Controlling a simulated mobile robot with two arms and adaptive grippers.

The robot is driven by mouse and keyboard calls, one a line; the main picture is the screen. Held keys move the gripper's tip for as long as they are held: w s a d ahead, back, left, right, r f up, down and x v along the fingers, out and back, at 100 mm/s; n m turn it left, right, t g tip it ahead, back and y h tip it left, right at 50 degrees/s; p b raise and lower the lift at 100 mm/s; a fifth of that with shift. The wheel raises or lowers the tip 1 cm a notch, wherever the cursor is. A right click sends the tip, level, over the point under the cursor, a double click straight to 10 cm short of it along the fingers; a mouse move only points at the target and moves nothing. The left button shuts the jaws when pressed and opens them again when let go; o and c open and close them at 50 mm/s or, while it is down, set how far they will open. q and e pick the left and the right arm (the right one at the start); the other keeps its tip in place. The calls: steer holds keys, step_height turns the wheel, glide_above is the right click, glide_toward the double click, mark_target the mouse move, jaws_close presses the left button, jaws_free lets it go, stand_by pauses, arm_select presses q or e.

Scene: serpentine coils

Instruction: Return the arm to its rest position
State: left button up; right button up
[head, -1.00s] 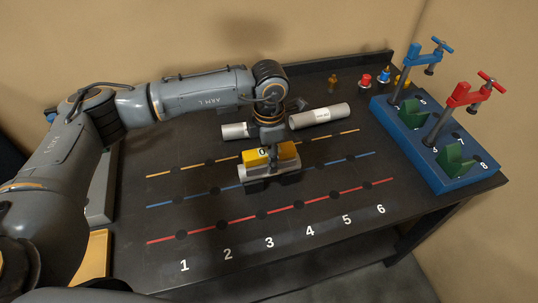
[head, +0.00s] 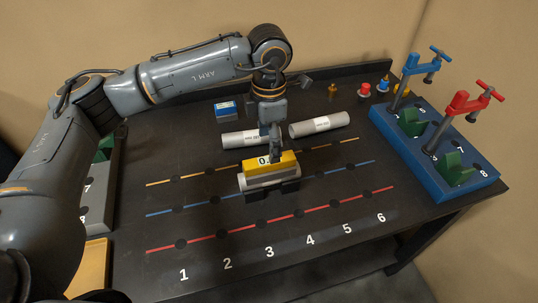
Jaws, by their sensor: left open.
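My left arm comes in from the left and reaches over the dark table. Its gripper (head: 270,143) points down, open, just above or behind a yellow block (head: 283,161) marked with a 0. I cannot tell whether the fingertips still touch it. The yellow block sits on a grey bar (head: 268,181) with black feet, near the blue line. My right gripper is not in view.
Two silver cylinders (head: 319,124) (head: 240,138) lie behind the block, close to the gripper. A small blue box (head: 225,110) is behind them. A blue base (head: 440,170) with a blue clamp and a red clamp (head: 462,103) stands at right. The table's front is clear.

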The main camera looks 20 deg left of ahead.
arm_select(q)
steer(key=shift+r, duration=1.75)
